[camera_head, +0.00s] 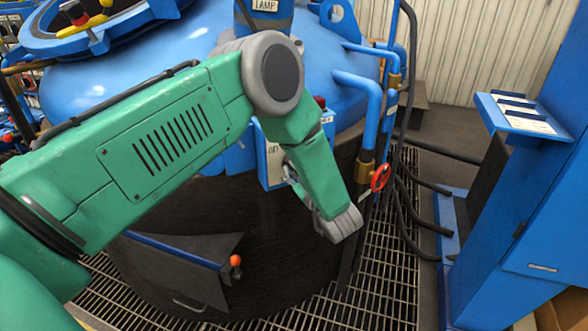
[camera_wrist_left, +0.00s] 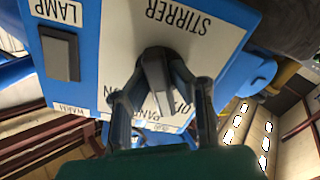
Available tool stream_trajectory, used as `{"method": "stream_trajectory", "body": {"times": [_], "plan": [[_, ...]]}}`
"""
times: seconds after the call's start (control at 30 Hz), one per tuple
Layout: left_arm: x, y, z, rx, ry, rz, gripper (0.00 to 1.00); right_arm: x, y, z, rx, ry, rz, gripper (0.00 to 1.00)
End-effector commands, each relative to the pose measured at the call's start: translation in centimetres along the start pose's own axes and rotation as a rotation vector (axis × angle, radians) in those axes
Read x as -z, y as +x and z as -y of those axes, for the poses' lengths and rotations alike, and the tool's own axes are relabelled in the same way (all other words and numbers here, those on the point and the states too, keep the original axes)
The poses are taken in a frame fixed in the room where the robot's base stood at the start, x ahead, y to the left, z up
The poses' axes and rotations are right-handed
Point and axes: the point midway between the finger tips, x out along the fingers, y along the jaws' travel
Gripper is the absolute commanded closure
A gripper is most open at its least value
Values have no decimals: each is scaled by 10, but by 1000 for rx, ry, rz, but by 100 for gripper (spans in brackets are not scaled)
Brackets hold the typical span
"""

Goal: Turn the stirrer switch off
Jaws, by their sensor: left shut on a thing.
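The stirrer switch (camera_wrist_left: 157,72) is a dark grey knob on a white panel in the left wrist view, under an upside-down STIRRER label. Two position markings beside the knob are partly covered; I cannot tell clearly which one it points at. The fingers of my left gripper (camera_wrist_left: 161,66) are on both sides of the knob and shut on it. In the head view, my left gripper (camera_head: 290,173) is at the blue switch box (camera_head: 270,153), mostly behind my green wrist, and the knob is hidden. My right gripper is in neither view.
A dark lamp rocker switch (camera_wrist_left: 60,54) sits beside the knob on the same panel. A red valve wheel (camera_head: 380,177), blue pipes (camera_head: 366,100) and black hoses (camera_head: 403,215) stand close to the right.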

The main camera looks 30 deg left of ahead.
Motion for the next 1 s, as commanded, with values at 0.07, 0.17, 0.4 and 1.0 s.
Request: {"method": "stream_trajectory", "body": {"times": [0.07, 0.17, 0.4, 1.0], "plan": [[-4, -4, 2, 1, -53, 11, 100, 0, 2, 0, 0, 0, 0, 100], [-4, -4, 2, 2, -118, 11, 100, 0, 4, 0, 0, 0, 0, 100], [-4, -4, 3, 3, -229, 12, 100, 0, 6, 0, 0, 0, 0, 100], [-5, -4, 4, 6, -277, 13, 100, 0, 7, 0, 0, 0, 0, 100]]}}
